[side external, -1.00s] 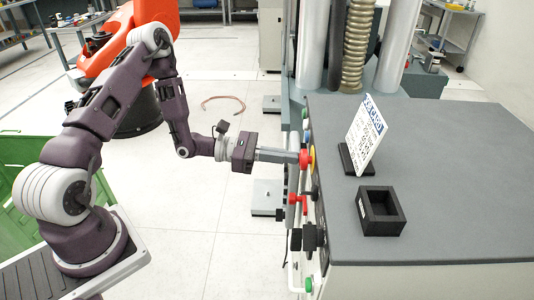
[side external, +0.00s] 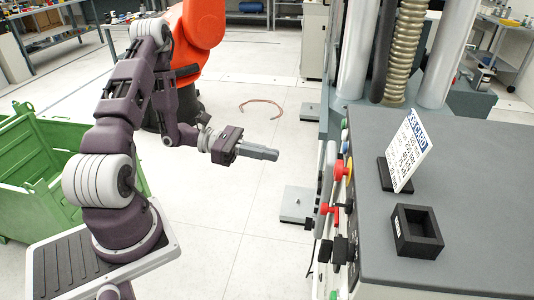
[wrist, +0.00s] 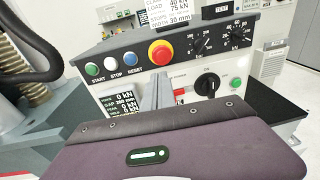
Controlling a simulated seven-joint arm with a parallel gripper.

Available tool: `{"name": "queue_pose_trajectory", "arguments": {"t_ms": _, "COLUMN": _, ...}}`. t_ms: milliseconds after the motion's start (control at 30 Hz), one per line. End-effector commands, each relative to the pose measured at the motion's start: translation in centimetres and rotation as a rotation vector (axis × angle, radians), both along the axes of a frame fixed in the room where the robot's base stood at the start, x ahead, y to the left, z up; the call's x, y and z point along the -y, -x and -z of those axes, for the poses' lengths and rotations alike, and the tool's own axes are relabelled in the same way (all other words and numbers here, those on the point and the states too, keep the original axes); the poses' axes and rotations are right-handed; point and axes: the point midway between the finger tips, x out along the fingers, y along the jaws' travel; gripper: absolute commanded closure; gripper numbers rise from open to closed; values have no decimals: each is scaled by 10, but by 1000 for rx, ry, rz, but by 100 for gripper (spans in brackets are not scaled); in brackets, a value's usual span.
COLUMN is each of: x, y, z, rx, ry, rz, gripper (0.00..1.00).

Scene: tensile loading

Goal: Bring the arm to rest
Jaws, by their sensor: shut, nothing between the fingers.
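My arm stands bent at the left in the side view. My gripper (side external: 277,154) is shut and empty, held level and pointing right toward the testing machine's front panel. A clear gap separates its fingertips from the red emergency button (side external: 341,171). In the wrist view the shut fingers (wrist: 163,90) show beyond the purple wrist housing. There they overlap the panel just below the red button (wrist: 160,51) with its yellow ring, and cover part of the small display (wrist: 122,103).
The panel has green, white and blue buttons (wrist: 114,68), dials (wrist: 200,42) and a black rotary switch (wrist: 207,84). On the grey machine top (side external: 480,190) stand a sign (side external: 409,150) and an open black box (side external: 417,232). A green crate (side external: 35,165) and orange robot (side external: 203,25) are nearby.

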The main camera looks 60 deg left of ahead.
Motion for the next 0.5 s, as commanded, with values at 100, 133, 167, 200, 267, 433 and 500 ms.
{"name": "queue_pose_trajectory", "arguments": {"t_ms": 100, "x": 2, "y": 0, "z": -3, "rx": 5, "ry": -8, "rz": 13, "gripper": 100}}
{"name": "queue_pose_trajectory", "arguments": {"t_ms": 133, "x": 6, "y": 0, "z": -7, "rx": 14, "ry": -22, "rz": 35, "gripper": 100}}
{"name": "queue_pose_trajectory", "arguments": {"t_ms": 167, "x": 13, "y": 1, "z": -14, "rx": 27, "ry": -44, "rz": 71, "gripper": 100}}
{"name": "queue_pose_trajectory", "arguments": {"t_ms": 200, "x": 26, "y": 4, "z": -27, "rx": 53, "ry": -91, "rz": 144, "gripper": 100}}
{"name": "queue_pose_trajectory", "arguments": {"t_ms": 267, "x": 54, "y": 14, "z": -51, "rx": 106, "ry": -193, "rz": 300, "gripper": 100}}
{"name": "queue_pose_trajectory", "arguments": {"t_ms": 433, "x": 130, "y": 82, "z": -104, "rx": 293, "ry": -620, "rz": 828, "gripper": 100}}
{"name": "queue_pose_trajectory", "arguments": {"t_ms": 500, "x": 144, "y": 116, "z": -115, "rx": 382, "ry": -835, "rz": 1020, "gripper": 100}}
